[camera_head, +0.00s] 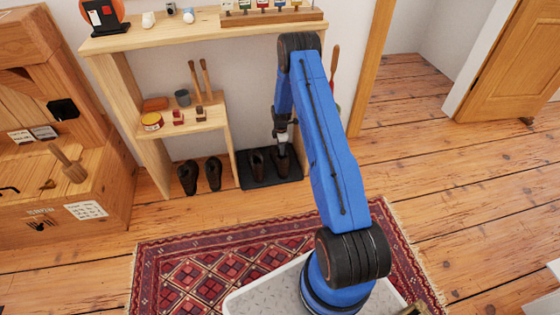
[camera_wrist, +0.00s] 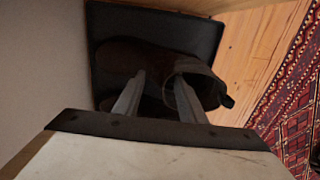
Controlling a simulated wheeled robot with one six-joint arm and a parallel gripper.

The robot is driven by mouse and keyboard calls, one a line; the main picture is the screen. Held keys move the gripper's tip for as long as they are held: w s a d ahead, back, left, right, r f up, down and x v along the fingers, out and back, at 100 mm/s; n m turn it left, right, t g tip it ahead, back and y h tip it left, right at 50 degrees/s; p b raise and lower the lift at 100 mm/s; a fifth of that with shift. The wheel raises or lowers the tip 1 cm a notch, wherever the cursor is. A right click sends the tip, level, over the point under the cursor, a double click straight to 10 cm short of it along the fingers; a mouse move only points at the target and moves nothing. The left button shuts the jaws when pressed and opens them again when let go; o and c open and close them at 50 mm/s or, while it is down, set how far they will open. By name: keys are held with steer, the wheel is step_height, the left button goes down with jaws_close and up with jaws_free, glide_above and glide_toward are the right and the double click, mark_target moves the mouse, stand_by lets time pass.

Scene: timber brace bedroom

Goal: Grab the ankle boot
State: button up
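A dark ankle boot (camera_wrist: 207,84) lies below my gripper in the wrist view, its collar opening near the right finger. It is the right one of two dark boots on a black tray (camera_head: 285,181) at the bottom right of the shelf unit; the left boot (camera_head: 257,162) stands beside it. My gripper (camera_wrist: 160,78) is open, its fingers apart with dark boot material between and beneath them. The right finger overlaps the boot's opening; whether it is inside is unclear. In the head view my gripper (camera_head: 282,143) is low over the right boot and partly hides it.
Another pair of dark boots (camera_head: 200,177) stands left of the tray on the floor. The wooden shelf unit (camera_head: 150,135) surrounds the space, with tins and brushes on its middle shelf. A red patterned rug (camera_head: 190,265) lies in front. Wooden floor to the right is clear.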

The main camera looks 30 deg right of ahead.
jaws_close()
stand_by(1.4)
